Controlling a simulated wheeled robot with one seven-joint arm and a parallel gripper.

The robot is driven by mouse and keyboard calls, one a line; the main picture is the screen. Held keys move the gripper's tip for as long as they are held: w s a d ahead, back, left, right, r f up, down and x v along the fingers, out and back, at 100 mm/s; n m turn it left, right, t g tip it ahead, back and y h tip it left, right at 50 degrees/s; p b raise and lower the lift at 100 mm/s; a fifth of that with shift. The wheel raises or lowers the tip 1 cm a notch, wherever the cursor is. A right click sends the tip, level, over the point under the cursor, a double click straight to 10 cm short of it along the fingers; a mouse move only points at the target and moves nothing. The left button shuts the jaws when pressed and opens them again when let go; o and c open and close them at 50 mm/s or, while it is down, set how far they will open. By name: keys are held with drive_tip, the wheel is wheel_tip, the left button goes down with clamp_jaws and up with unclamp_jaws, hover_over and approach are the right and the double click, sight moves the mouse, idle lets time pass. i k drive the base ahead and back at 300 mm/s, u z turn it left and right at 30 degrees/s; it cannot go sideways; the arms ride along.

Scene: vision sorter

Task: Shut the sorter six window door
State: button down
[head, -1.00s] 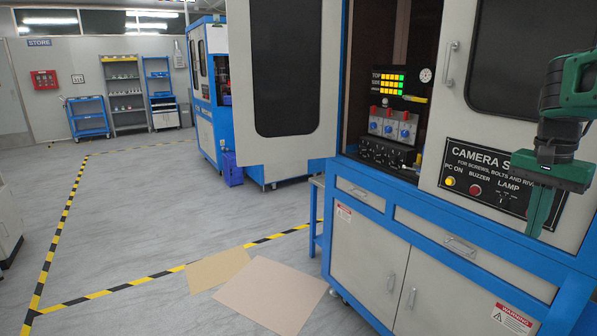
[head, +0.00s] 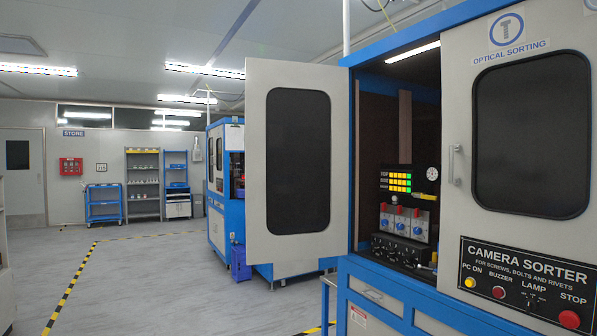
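The sorter (head: 347,262) is a blue and grey cabinet on the right, labelled "CAMERA SORTER". Its left window door (head: 255,170), grey with a dark window, stands wide open, swung out to the left. The right window door (head: 530,130) is shut and has a vertical handle (head: 453,164). Inside the open bay is a control unit (head: 404,222) with blue knobs, below a lit yellow and green panel (head: 396,181). A number six does not show on this sorter. My gripper is out of view.
A second blue and grey machine (head: 217,190) stands behind the open door. Open grey floor (head: 150,285) with yellow-black tape lies to the left. Shelves (head: 143,185) and a blue cart (head: 103,204) stand at the back wall.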

sight(297, 114)
drive_tip(key=u, duration=0.5)
drive_tip(key=k, duration=0.6)
drive_tip(key=u, duration=0.95)
drive_tip(key=k, duration=0.75)
drive_tip(key=u, duration=0.35)
drive_tip(key=i, duration=1.95)
drive_tip(key=z, duration=0.55)
drive_tip(key=i, duration=1.15)
drive_tip(key=z, duration=0.45)
drive_tip(key=i, duration=1.15)
drive_tip(key=z, duration=0.8)
drive_tip(key=i, duration=1.15)
drive_tip(key=z, duration=1.1)
drive_tip(key=i, duration=0.95)
drive_tip(key=z, duration=0.5)
